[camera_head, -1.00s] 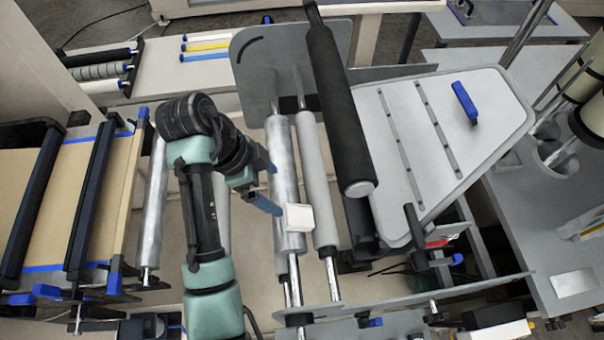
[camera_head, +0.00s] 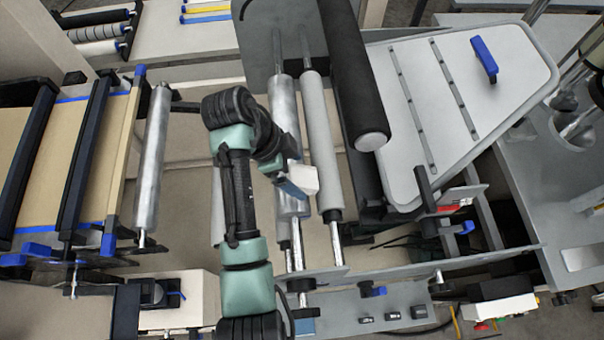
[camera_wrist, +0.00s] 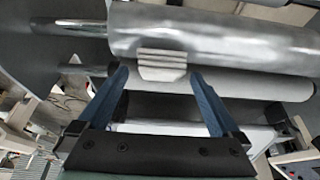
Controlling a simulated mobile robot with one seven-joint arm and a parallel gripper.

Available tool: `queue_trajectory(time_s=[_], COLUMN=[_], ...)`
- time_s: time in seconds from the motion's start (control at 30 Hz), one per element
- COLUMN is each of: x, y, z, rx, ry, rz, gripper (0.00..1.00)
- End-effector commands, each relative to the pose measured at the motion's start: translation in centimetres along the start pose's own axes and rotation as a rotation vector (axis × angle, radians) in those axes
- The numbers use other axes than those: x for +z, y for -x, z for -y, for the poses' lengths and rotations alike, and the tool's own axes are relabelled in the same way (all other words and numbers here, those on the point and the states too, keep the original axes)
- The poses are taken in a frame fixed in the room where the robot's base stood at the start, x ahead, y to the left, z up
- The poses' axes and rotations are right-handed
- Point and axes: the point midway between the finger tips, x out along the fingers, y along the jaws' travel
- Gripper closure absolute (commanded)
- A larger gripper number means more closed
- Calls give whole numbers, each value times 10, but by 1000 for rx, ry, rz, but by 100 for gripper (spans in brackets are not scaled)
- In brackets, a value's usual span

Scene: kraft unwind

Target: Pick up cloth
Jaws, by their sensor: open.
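The cloth (camera_head: 303,179) is a small white folded piece resting against the shiny metal roller (camera_head: 285,110) in the head view. In the wrist view the cloth (camera_wrist: 162,64) shows stacked grey-white folds on the roller's surface (camera_wrist: 235,42). My gripper (camera_head: 290,184) is close beside the cloth, on its left in the head view. In the wrist view my gripper (camera_wrist: 158,76) has its two blue fingers spread apart and nothing between them. The cloth lies just beyond the fingertips, within the gap's width. Whether a finger touches it cannot be told.
A paler roller (camera_head: 318,130) runs right beside the metal one, with a black roller (camera_head: 350,70) farther right. A grey sloped plate (camera_head: 465,95) with a blue handle (camera_head: 484,60) stands at right. Another silver roller (camera_head: 152,160) is left of my arm.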

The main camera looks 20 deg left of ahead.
Motion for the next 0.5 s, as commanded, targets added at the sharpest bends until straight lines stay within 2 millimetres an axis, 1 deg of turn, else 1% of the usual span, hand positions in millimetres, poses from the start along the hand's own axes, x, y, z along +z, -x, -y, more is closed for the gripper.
queue_trajectory(time_s=[0.1,0.2,0.43,0.5], x=[-1,0,0,0], y=[-14,-22,-24,-24], z=[-1,-1,0,0], rx=[3,2,-1,-1], ry=[-1,-1,-1,-1], rz=[1,1,1,1], gripper=[0,0,0,13])
